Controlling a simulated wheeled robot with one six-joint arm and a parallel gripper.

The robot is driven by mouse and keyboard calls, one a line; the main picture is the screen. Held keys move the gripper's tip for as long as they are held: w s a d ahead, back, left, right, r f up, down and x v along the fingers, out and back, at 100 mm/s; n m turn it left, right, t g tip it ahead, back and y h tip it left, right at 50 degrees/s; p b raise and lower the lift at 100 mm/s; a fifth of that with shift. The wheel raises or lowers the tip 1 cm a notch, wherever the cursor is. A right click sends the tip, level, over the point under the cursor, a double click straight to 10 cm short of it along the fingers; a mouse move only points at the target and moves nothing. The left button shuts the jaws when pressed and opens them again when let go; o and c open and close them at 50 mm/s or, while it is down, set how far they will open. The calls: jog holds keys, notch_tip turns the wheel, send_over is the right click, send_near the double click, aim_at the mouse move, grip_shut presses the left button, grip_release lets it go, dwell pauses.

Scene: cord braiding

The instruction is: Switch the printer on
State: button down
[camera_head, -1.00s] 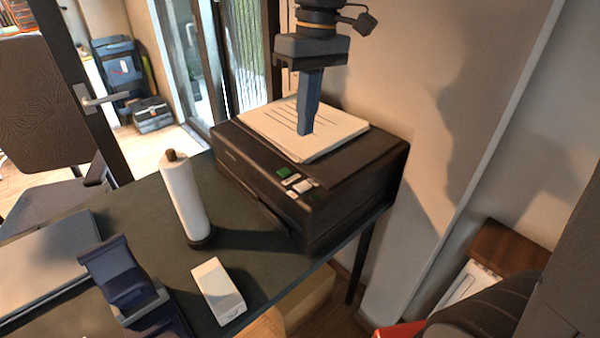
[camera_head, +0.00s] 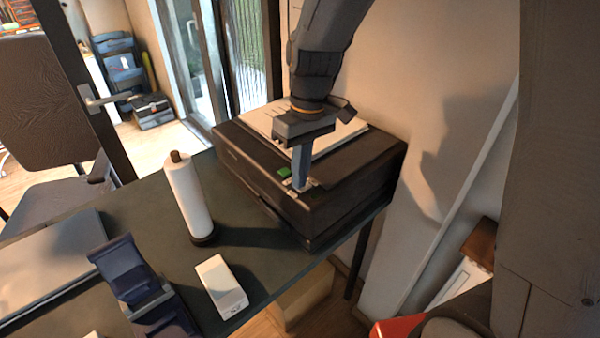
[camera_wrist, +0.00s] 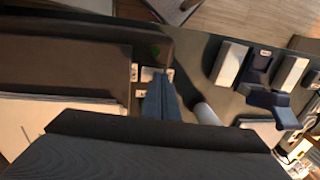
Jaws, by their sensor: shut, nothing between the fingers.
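The black printer (camera_head: 345,202) stands on the dark table, with a stack of printed paper (camera_head: 342,133) on its top. Its control panel has a small green screen (camera_head: 284,173) and light buttons beside it. My gripper (camera_head: 299,186) is shut and empty, pointing down with its tips at the button area, just right of the green screen. The fingers hide part of the buttons, and I cannot tell whether they touch. In the wrist view my gripper (camera_wrist: 158,82) covers part of the panel, and light buttons (camera_wrist: 148,73) show around its tips.
A white paper roll on a holder (camera_head: 187,195) stands left of the printer. A small white box (camera_head: 221,285), a dark blue tape dispenser (camera_head: 125,272) and a grey flat case (camera_head: 45,262) lie on the table (camera_head: 130,210). A wall is close on the right.

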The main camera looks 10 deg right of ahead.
aim_at(310, 183)
jog(key=shift+s+f, duration=0.1)
jog(key=shift+f, duration=0.1)
dwell(0.3)
jog(key=shift+w+d+r+p, duration=0.15)
jog(key=shift+w+d+p, duration=0.15)
jog(key=shift+w+d, duration=0.25)
jog(key=shift+d+r+p, duration=0.1)
jog(key=shift+r+p, duration=0.4)
jog(key=shift+r, duration=0.05)
notch_tip(310, 183, up, 13)
jog(key=d, duration=0.1)
jog(key=shift+w+d, duration=0.15)
jog(key=shift+w, duration=0.25)
